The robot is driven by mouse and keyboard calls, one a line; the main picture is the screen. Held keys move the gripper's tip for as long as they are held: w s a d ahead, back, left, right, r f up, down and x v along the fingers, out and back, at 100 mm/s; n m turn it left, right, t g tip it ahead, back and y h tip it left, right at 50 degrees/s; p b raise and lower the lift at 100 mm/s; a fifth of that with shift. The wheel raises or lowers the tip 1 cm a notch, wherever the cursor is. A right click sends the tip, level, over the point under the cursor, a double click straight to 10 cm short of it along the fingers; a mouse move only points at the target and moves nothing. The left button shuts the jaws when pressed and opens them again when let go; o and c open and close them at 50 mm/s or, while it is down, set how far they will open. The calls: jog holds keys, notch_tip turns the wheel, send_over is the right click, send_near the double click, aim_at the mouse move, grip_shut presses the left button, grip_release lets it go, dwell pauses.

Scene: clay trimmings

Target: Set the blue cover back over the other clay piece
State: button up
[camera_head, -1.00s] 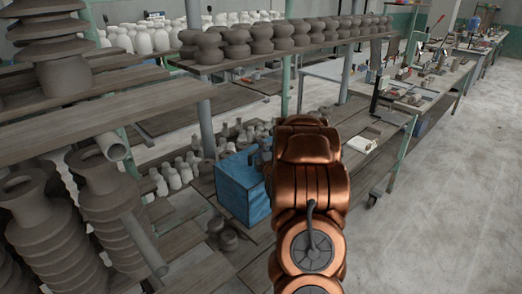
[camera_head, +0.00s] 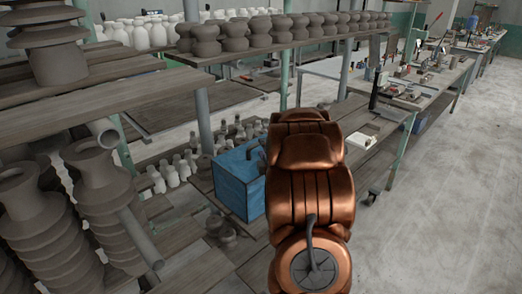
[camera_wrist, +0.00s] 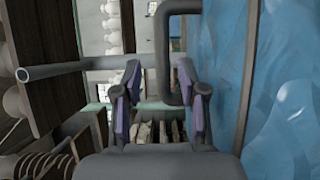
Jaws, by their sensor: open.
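The blue cover (camera_head: 240,187) is a box-like shape standing upright on the low wooden boards, left of my copper arm. In the wrist view its blue surface (camera_wrist: 285,110) fills the right side, close to my gripper. A dark grey bent handle (camera_wrist: 163,50) comes down in front of my gripper (camera_wrist: 161,95), its lower bend appearing between the fingers. The fingers with purple pads are apart; I cannot tell whether they touch the handle. Two small dark clay pieces, one nearer (camera_head: 228,236) and one behind (camera_head: 215,221), stand uncovered to the cover's front left. Anything under the cover is hidden.
Pale bottles (camera_head: 172,175) stand behind the cover at left. A shelf of dark clay pots (camera_head: 285,32) runs above. Tall ribbed vases (camera_head: 45,225) and a grey pipe (camera_head: 140,238) are at left. A notebook-like item (camera_head: 362,140) lies on boards at right. Floor is clear at right.

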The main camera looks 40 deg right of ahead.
jog(key=shift+s+a+f, duration=0.15)
jog(key=shift+s+a, duration=0.05)
jog(key=shift+s, duration=0.3)
jog(key=shift+s+b, duration=0.1)
jog(key=shift+b, duration=1.1)
jog(key=b, duration=0.5)
jog(key=shift+s+a+f, duration=0.1)
jog(key=shift+s+a, duration=0.1)
jog(key=shift+s, duration=0.1)
jog(key=s+b, duration=0.1)
jog(key=b, duration=0.3)
jog(key=shift+a+b, duration=0.25)
jog(key=shift+b, duration=0.1)
jog(key=s+b, duration=0.1)
jog(key=b, duration=0.2)
jog(key=shift+a+b, duration=0.3)
jog(key=shift+r+v, duration=0.15)
jog(key=shift+v, duration=0.6)
jog(key=shift+r+v, duration=0.1)
jog(key=shift+v, duration=0.6)
